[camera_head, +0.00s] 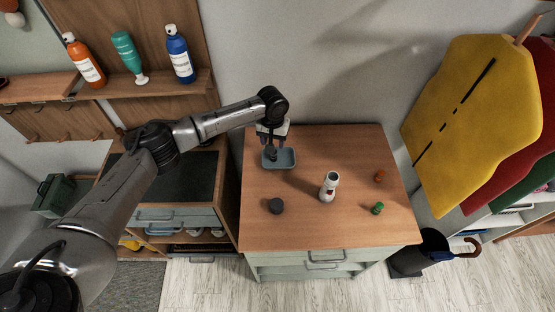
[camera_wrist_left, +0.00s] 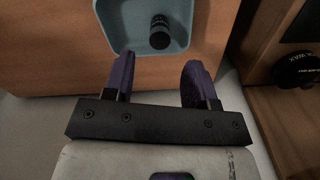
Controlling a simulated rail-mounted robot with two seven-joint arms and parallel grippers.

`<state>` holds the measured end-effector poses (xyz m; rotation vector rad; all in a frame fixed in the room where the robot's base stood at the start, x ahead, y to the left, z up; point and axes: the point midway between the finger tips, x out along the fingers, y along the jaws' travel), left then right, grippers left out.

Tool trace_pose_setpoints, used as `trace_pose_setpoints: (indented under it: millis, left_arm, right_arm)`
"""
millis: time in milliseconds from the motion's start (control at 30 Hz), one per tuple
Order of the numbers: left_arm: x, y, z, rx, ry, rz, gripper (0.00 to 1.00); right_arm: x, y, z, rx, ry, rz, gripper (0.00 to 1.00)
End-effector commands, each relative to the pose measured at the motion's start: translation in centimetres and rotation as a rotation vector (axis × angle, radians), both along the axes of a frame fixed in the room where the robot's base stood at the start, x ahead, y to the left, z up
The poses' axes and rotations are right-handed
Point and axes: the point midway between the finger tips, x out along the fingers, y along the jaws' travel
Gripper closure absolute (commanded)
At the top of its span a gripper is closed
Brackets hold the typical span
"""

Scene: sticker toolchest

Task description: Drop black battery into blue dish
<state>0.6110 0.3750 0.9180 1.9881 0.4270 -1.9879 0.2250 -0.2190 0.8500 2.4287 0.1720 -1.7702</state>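The blue dish (camera_head: 287,161) is a shallow rounded tray near the back left of the wooden chest top. It also shows at the top of the left wrist view (camera_wrist_left: 113,22). The black battery (camera_wrist_left: 159,33) is a dark cylinder within the dish's outline; I cannot tell whether it rests on the floor of the dish or is just above it. It shows as a dark shape in the head view (camera_head: 271,153). My left gripper (camera_wrist_left: 158,72) is over the dish, its purple fingers spread apart with nothing between them. My right gripper is out of view.
On the same chest top (camera_head: 320,230) stand a dark round piece (camera_head: 276,206), a white bottle-like object (camera_head: 329,187), an orange piece (camera_head: 380,176) and a green piece (camera_head: 378,208). A lower cabinet (camera_head: 178,180) is at left. Bottles stand on the shelf above.

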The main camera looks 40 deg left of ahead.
Motion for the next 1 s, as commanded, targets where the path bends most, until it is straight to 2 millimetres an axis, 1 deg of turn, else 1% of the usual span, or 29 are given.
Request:
trace_pose_setpoints:
  millis: [233, 367, 467, 800, 1000]
  left_arm:
    - [0.0, 0.0, 0.0, 0.000, 0.001, 0.000, 0.44]
    - [0.0, 0.0, 0.5, 0.000, 0.000, 0.000, 0.44]
    - [0.1, 0.0, 1.7, -0.001, -0.003, -0.001, 0.44]
    - [0.0, 0.0, 8.4, -0.001, -0.003, -0.001, 0.44]
    - [0.0, 0.0, 11.5, -0.001, -0.002, 0.000, 0.44]
  right_arm:
    - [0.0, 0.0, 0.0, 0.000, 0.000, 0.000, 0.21]
    - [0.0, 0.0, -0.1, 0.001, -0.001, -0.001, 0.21]
    - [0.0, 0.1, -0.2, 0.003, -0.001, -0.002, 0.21]
    - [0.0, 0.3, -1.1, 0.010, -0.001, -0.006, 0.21]
    - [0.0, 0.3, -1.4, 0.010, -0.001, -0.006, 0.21]
